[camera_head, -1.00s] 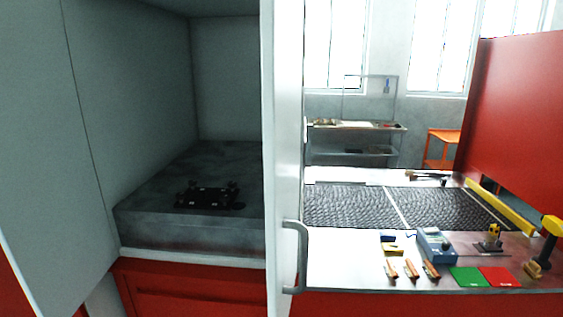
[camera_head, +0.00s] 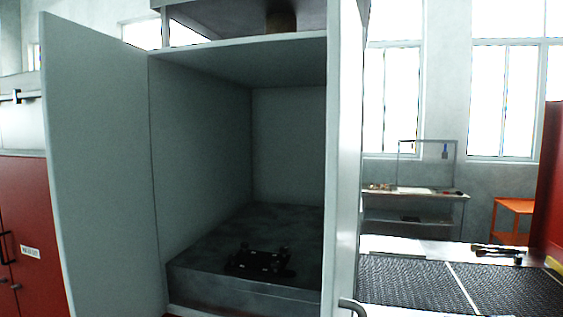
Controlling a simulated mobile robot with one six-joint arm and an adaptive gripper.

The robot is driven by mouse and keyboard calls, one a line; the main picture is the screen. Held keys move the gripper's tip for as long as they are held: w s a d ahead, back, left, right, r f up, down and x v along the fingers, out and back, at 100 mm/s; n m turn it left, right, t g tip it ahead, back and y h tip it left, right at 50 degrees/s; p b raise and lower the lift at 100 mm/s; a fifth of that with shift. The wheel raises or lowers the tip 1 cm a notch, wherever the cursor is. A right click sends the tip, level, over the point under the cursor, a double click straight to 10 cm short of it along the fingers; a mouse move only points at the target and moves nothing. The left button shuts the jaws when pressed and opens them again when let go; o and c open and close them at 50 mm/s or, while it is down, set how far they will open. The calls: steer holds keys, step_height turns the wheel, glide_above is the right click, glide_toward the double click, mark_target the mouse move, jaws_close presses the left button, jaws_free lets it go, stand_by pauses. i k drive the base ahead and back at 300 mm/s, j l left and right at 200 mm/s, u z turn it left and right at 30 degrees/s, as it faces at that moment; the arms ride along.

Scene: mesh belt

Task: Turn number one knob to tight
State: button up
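No knob can be made out in the head view. My gripper is not in view. An open grey cabinet (camera_head: 200,150) fills the middle. A small black device (camera_head: 258,263) with several short arms or feet lies on the dark slab (camera_head: 215,285) at the cabinet's bottom. Whether it carries any knob is too small to tell.
The cabinet's open door (camera_head: 95,170) stands at the left. A black mesh belt (camera_head: 420,285) lies at the lower right. A shelf bench (camera_head: 415,205) and an orange table (camera_head: 515,208) stand behind. A red cabinet (camera_head: 25,220) stands at far left.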

mark_target(231, 258)
steer(key=i+j, duration=0.25)
steer(key=j, duration=0.15)
steer(key=i+j, duration=0.2)
steer(key=j, duration=0.2)
steer(key=i+j, duration=0.25)
steer(key=j, duration=0.15)
